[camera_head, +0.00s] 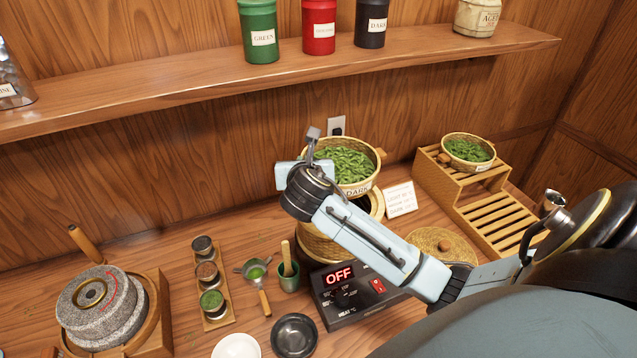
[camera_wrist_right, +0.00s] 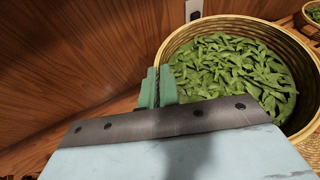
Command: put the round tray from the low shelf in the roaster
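A round woven tray (camera_head: 352,181) with green leaves and a label reading DARK is tilted slightly above the roaster (camera_head: 318,243). Part of the roaster's dark opening shows below the tray's right side. My right gripper (camera_head: 312,150) is at the tray's left rim, and its fingers look closed on it. In the right wrist view the green fingers (camera_wrist_right: 160,87) are close together at the rim of the tray (camera_wrist_right: 306,134); the exact contact is hidden. The low shelf (camera_head: 497,221) of the slatted rack is bare. My left gripper is out of view.
Another tray of leaves (camera_head: 468,152) sits on the rack's upper step. A woven lid (camera_head: 442,247) lies right of the roaster. A control box (camera_head: 352,292) reading OFF, a small sign (camera_head: 400,199), bowls (camera_head: 294,335) and a stone mill (camera_head: 97,303) stand nearby. A wall shelf (camera_head: 200,86) runs above.

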